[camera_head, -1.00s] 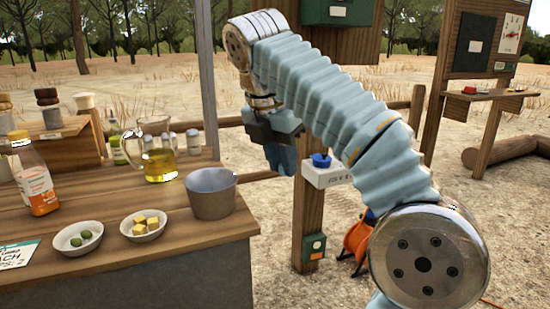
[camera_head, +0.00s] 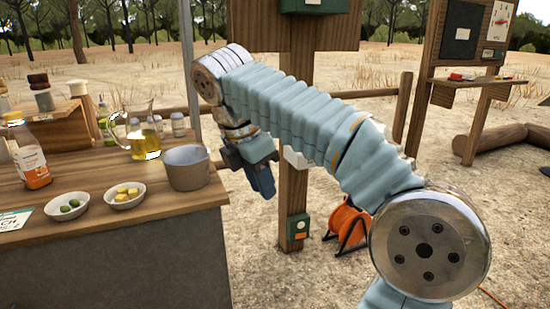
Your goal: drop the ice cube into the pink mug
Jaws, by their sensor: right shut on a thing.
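My right gripper (camera_head: 262,180) hangs to the right of the grey bucket (camera_head: 186,172), out past the counter's end and pointing down. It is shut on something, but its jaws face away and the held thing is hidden. I cannot make out an ice cube anywhere. No pink mug is in view. My left gripper is not in view.
The wooden counter (camera_head: 120,208) at left carries an oil jug (camera_head: 145,142), a juice bottle (camera_head: 31,160), a bowl of olives (camera_head: 62,211) and a bowl of yellow cubes (camera_head: 117,199). A wooden post (camera_head: 293,190) and orange reel (camera_head: 347,222) stand behind my arm.

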